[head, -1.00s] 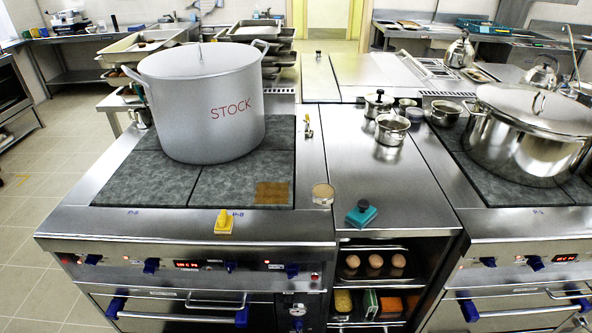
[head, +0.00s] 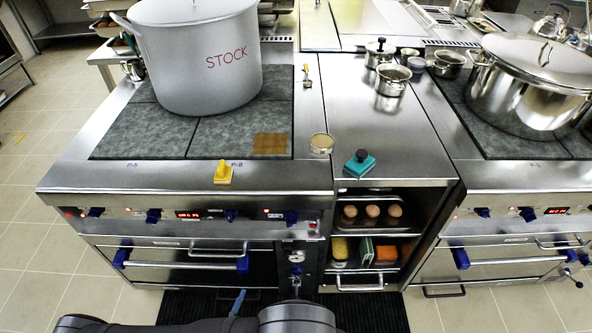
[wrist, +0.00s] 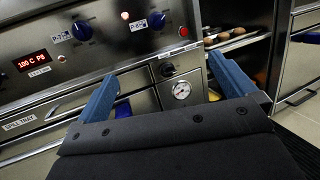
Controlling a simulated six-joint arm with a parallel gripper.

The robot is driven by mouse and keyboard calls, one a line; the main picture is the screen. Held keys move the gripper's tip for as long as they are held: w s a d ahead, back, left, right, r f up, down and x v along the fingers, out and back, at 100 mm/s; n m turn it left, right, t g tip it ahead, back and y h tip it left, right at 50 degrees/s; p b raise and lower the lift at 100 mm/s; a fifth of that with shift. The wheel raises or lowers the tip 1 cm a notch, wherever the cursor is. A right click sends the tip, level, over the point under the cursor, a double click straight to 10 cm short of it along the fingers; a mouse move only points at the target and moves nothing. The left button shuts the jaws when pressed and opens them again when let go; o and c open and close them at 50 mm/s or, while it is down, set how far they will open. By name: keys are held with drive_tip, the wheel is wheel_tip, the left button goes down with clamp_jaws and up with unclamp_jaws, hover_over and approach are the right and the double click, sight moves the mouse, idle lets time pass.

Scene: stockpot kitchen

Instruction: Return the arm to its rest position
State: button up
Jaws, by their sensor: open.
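My gripper (wrist: 170,95) shows in the wrist view with two blue fingers spread apart and nothing between them. It faces the stove's front panel (wrist: 125,55), with a round gauge (wrist: 181,90) seen between the fingers. In the head view my dark arm (head: 225,323) lies low along the bottom edge, in front of the stove. The gripper's fingers are not clearly seen there; a small blue piece (head: 238,302) rises above the arm.
A STOCK pot (head: 205,70) stands on the cooktop (head: 140,130). A yellow item (head: 223,174), a round tin (head: 321,144) and a teal sponge (head: 360,163) lie near the front edge. A shelf (head: 340,225) below holds eggs. Dark mat (head: 385,312) on the floor.

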drive_tip(key=shift+x, duration=1.6)
drive_tip(key=shift+s+a, duration=0.1)
drive_tip(key=s+a+f+m+g+h, duration=0.1)
drive_tip(key=s+a+f+g, duration=0.2)
drive_tip(key=s+a, duration=0.5)
drive_tip(key=shift+s+f+m+h, duration=0.4)
drive_tip(key=shift+s+f, duration=0.05)
drive_tip(key=shift+s, duration=0.25)
idle(2.4)
